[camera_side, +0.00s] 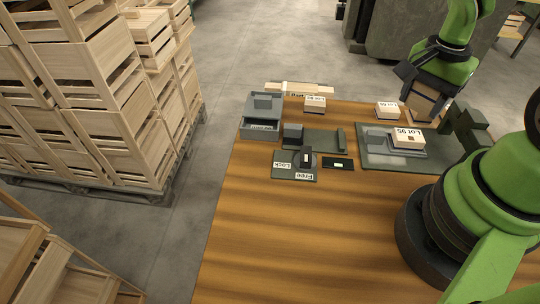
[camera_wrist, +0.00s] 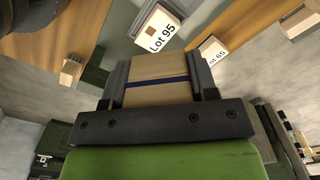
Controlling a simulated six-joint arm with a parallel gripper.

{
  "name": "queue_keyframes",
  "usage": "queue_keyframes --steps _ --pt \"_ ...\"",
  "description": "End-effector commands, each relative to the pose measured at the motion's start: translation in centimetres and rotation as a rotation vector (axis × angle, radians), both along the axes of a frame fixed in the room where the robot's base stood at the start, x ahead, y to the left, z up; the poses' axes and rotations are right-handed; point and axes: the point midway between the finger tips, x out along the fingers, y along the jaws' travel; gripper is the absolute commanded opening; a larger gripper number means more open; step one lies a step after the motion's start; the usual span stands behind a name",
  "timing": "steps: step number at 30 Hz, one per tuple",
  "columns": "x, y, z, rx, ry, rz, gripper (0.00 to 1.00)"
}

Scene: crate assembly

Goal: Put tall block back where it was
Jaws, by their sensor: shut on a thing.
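My gripper (camera_side: 424,88) is at the back right of the table in the side view. It is shut on the tall block (camera_side: 420,108), a light wooden block. In the wrist view, my gripper (camera_wrist: 158,88) has the tall block (camera_wrist: 158,66) between its two dark fingers, and a dark blue band runs across the block. The block's lower end is near the table's back edge; I cannot tell whether it touches anything.
A block labelled Lot 95 (camera_side: 408,138) sits on a grey plate (camera_side: 376,156). Smaller labelled blocks stand behind it (camera_side: 388,110) and further left (camera_side: 315,103). A grey box (camera_side: 262,104), a grey fixture (camera_side: 318,142) and a Lock/Free panel (camera_side: 296,174) stand left. The front table (camera_side: 300,240) is clear.

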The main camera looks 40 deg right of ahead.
Motion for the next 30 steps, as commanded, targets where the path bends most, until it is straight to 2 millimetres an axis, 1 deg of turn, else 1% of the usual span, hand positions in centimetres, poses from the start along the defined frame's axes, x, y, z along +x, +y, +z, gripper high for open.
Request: queue_keyframes --steps 2,5,6,8,9,11,12,14,15,18,21,22,24,26,28,30 --pt "2.1 0.7 -0.2 -0.001 -0.002 0.060 0.31" --pt "5.6 2.6 -0.4 -0.002 -0.003 0.162 0.31" --pt "7.2 3.8 -0.5 -0.002 -0.002 0.207 0.31" --pt "9.4 5.8 -0.6 -0.002 -0.002 0.277 0.31" --pt "10.7 7.4 -0.7 -0.001 0.000 0.323 0.31" --pt "12.5 10.0 -0.8 -0.001 -0.001 0.391 0.31" --pt "13.5 11.9 -0.8 -0.001 0.001 0.435 0.31" --pt "14.7 14.9 -0.9 0.000 0.001 0.499 0.31" --pt "15.3 16.9 -0.9 0.000 0.002 0.540 0.31" --pt "16.1 21.4 -0.9 0.000 0.000 0.626 0.31" --pt "16.2 24.9 -1.0 0.000 0.001 0.690 0.31" --pt "16.2 25.6 -1.0 0.001 0.002 0.703 0.31" --pt "16.1 27.1 -0.9 0.001 0.001 0.728 0.31" --pt "15.9 27.8 -1.1 0.002 0.003 0.740 0.31" --pt "15.9 28.3 -1.8 0.002 0.004 0.749 0.31" --pt "15.8 28.4 -3.1 0.001 0.007 0.752 0.31"
